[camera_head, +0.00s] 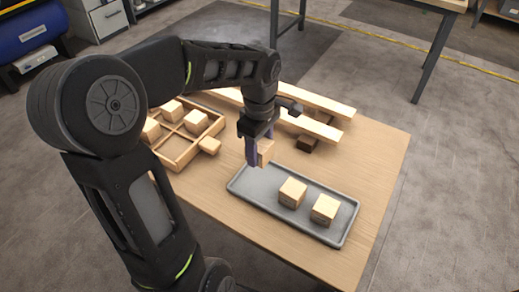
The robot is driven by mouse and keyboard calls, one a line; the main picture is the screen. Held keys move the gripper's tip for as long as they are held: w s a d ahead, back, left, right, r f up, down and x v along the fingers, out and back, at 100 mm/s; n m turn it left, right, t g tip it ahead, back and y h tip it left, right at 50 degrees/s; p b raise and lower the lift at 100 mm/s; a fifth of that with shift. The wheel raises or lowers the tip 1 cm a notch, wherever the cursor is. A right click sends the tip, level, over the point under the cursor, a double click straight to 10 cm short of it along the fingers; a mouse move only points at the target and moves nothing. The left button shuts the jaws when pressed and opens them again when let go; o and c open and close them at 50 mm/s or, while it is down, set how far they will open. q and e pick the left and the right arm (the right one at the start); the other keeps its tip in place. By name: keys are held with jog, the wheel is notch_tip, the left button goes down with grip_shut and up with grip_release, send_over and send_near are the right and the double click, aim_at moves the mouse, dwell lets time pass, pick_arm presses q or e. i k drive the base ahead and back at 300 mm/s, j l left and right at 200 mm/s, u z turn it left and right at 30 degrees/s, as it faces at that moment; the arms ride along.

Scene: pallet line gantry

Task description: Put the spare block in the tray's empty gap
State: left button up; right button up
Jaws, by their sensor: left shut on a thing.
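My left gripper (257,152) is shut on a light wooden block (265,151), above the left end of the grey tray (243,196). Two similar wooden blocks stand in the grey tray, one near its middle (292,192) and one toward its right end (325,209). The wooden divided tray (191,155) lies to the left, partly hidden by my left arm. It holds blocks in its compartments, including one (196,120) at the right and one (172,109) at the back. Its front compartment (179,147) looks empty. My right gripper is not in view.
A tan knob-like piece (209,146) sits at the wooden tray's right side. Pale beams (318,103) on dark supports (307,143) lie across the back of the table (377,150). The table's right side is clear. A blue machine and a grey cabinet (105,17) stand behind.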

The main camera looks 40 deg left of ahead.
aim_at(176, 150)
jog(key=k+j+z, duration=0.1)
jog(key=j, duration=0.3)
jog(key=k+j, duration=0.15)
jog(key=j, duration=0.25)
jog(key=k+j+z, duration=0.15)
jog(key=j, duration=0.2)
jog(key=k+j+z, duration=0.1)
jog(key=j, duration=0.3)
jog(key=k+j+z, duration=0.1)
jog(key=j, duration=0.25)
jog(key=k, duration=0.05)
